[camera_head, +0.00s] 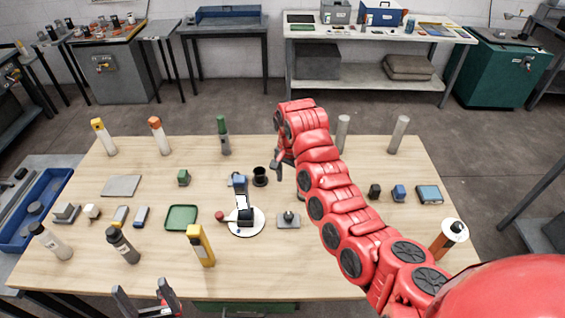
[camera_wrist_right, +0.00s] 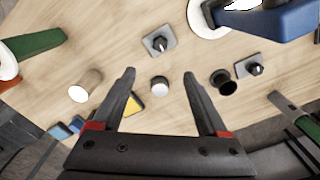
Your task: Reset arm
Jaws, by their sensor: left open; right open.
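My right arm (camera_head: 320,175) is red and reaches from the lower right over the middle of the wooden table (camera_head: 330,265). Its gripper (camera_head: 277,163) is partly hidden by the wrist in the head view. In the right wrist view the gripper (camera_wrist_right: 159,73) is open, with nothing between its two dark fingers and the table below. My left gripper (camera_head: 146,297) is open and empty at the table's front edge, lower left.
Bottles and cylinders stand around, including a yellow one (camera_head: 201,245) and a green-topped one (camera_head: 223,135). A black cup (camera_head: 260,176), a green tray (camera_head: 181,217) and a grey plate with a knob (camera_head: 288,220) lie mid-table. A blue bin (camera_head: 30,209) is at left.

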